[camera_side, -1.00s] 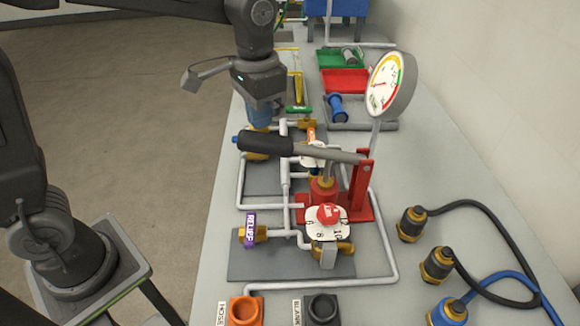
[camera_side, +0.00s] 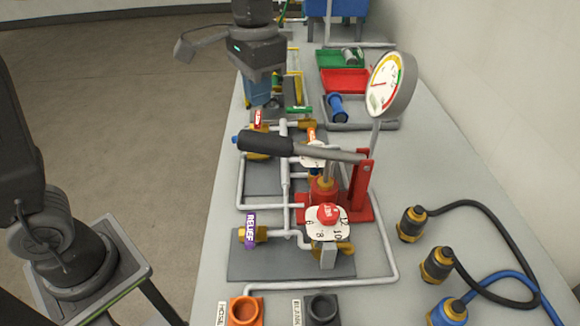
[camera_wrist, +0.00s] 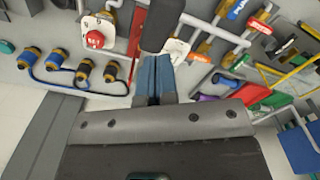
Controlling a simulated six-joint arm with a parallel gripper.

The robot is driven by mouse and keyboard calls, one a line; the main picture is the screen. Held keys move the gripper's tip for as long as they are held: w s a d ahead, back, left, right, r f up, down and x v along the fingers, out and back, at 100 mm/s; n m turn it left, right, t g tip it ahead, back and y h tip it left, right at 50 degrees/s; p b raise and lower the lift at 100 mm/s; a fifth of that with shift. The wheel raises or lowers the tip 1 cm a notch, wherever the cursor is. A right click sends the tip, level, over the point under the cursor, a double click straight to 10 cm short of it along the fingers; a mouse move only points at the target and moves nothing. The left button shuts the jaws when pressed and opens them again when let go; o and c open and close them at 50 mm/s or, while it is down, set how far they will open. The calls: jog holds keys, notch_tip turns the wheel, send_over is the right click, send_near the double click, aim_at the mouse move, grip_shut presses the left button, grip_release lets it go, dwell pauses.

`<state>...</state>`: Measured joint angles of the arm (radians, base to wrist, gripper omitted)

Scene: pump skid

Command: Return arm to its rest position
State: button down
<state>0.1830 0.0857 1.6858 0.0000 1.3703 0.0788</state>
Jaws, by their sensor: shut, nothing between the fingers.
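My gripper (camera_side: 257,92) hangs over the far left part of the pump skid in the side view, its blue fingers pointing down. In the wrist view my gripper (camera_wrist: 153,68) shows its two blue fingers pressed together with nothing between them. The black-handled pump lever (camera_side: 265,143) lies nearly level across the skid, in front of my gripper in the side view. A purple RELIEF tag (camera_side: 250,230) and a red knob on a white dial (camera_side: 328,214) sit at the near end of the skid.
A gauge (camera_side: 390,84) stands on a post at the right. Green (camera_side: 340,58) and red (camera_side: 345,80) trays lie behind it. Capped hose ends (camera_side: 437,264) lie at the front right. Orange (camera_side: 245,311) and black (camera_side: 322,308) sockets are at the front edge. Open floor lies left of the bench.

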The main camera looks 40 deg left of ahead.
jog(key=shift+r, duration=0.2)
jog(key=shift+s+a, duration=0.1)
jog(key=shift+s, duration=0.1)
jog(key=s+a+f+n+t, duration=0.1)
jog(key=s+a+f+t, duration=0.1)
jog(key=s, duration=0.5)
jog(key=s+a+f+n+t, duration=0.2)
jog(key=s+a+t, duration=0.1)
jog(key=s, duration=0.5)
jog(key=shift+s+a+t, duration=0.15)
jog(key=shift+a+t, duration=0.15)
jog(key=shift+a, duration=0.5)
